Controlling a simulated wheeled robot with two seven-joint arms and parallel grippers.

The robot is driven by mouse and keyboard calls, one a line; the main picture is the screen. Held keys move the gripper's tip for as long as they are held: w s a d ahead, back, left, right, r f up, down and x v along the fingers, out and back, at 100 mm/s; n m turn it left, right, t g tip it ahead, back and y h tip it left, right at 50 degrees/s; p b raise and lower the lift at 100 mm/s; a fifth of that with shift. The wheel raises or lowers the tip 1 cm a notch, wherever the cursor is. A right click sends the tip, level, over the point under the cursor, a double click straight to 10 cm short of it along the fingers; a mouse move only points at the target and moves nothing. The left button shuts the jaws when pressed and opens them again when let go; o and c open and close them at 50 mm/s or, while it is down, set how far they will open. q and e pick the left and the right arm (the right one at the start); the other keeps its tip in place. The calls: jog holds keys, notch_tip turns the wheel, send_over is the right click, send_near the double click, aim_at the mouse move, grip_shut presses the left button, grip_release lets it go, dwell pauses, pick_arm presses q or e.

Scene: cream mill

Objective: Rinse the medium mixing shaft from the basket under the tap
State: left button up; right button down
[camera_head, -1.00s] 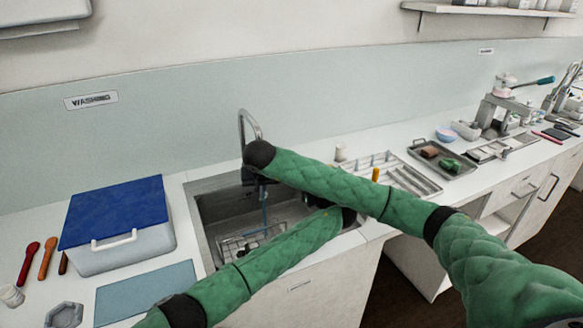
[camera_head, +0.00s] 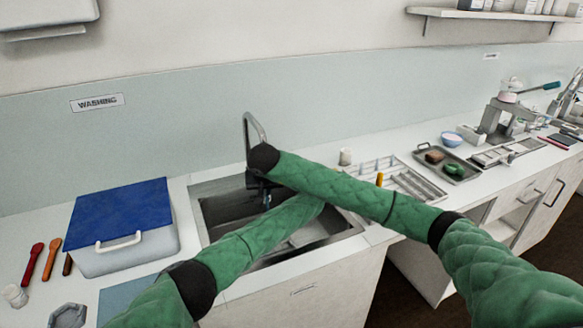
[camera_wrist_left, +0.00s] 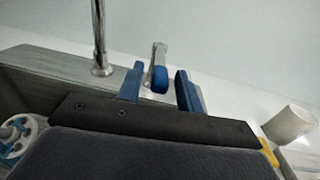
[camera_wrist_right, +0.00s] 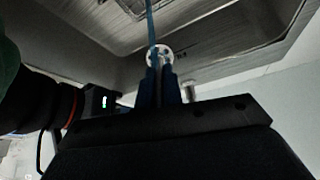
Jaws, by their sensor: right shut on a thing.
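My right gripper (camera_head: 266,190) points down over the sink (camera_head: 352,232). In the right wrist view its blue fingers (camera_wrist_right: 160,80) are shut on the mixing shaft, whose thin blue rod (camera_wrist_right: 150,18) and pale holed disc (camera_wrist_right: 159,52) show at the fingertips. The shaft's size is hard to judge. The tap (camera_head: 250,122) stands behind this gripper; its post (camera_wrist_left: 98,35) also shows in the left wrist view. My left gripper (camera_wrist_left: 160,92) is open, its blue fingers either side of the blue-tipped tap lever (camera_wrist_left: 158,68). In the head view it is hidden behind my right arm. The basket is hidden.
A blue-lidded box (camera_head: 122,215) stands left of the sink. A white cup (camera_head: 345,156) and a rack (camera_head: 415,186) stand to its right, with a tray (camera_head: 463,175) beyond. My arms cross closely over the sink.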

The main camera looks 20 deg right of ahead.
pick_arm(q)
grip_shut()
dwell(0.3)
jog(key=shift+w+d+n+y, duration=0.15)
jog(key=shift+d+n+y, duration=0.35)
jog(key=shift+y, duration=0.3)
grip_release()
